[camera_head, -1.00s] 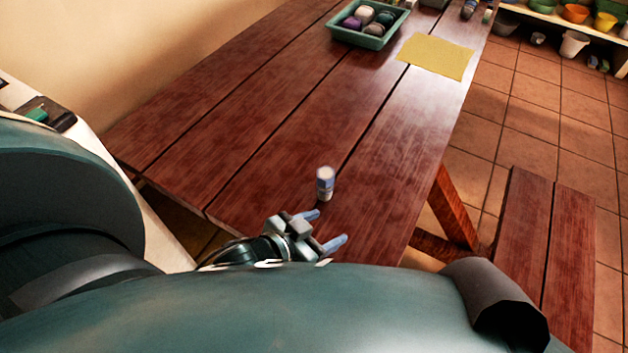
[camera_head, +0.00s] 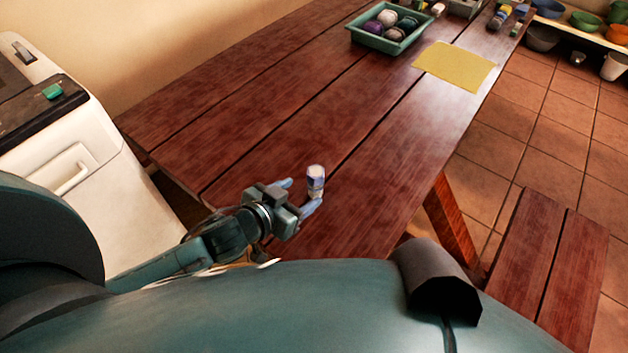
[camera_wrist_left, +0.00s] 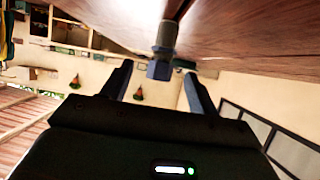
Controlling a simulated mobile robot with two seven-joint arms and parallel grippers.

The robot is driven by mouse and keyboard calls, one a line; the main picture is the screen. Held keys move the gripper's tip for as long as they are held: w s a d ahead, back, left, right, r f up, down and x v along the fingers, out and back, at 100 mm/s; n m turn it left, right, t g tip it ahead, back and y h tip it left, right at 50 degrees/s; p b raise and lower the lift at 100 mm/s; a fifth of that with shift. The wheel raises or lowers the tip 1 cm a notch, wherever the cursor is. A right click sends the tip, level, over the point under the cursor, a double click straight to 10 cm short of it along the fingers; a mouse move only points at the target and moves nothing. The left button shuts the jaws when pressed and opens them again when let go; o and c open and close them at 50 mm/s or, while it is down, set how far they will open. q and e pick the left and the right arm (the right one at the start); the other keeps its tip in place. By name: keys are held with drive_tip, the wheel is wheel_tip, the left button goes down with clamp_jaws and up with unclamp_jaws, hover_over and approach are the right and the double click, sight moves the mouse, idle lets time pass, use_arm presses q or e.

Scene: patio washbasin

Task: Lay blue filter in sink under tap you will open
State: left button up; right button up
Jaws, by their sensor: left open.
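A small blue and white cylinder, which looks like the blue filter (camera_head: 316,181), stands upright near the close end of the wooden table. My left gripper (camera_head: 301,195) is open beside it, its two fingers pointing toward the cylinder. In the left wrist view the cylinder (camera_wrist_left: 163,45) shows just ahead of the gap between the open fingers (camera_wrist_left: 157,72). I cannot tell whether a finger touches it. My right gripper is not in view. No sink or tap can be made out.
The wooden table (camera_head: 270,120) is mostly clear around the cylinder. A green tray (camera_head: 375,40) with several balls and a yellow cloth (camera_head: 455,66) lie farther back. A white appliance (camera_head: 75,165) stands at left, a bench (camera_head: 545,260) at right.

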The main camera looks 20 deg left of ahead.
sight(314, 185)
use_arm(q)
drive_tip(key=x, duration=0.4)
drive_tip(key=shift+w, duration=0.15)
drive_tip(key=x, duration=0.5)
drive_tip(key=shift+w+a, duration=0.15)
drive_tip(key=c, duration=1.1)
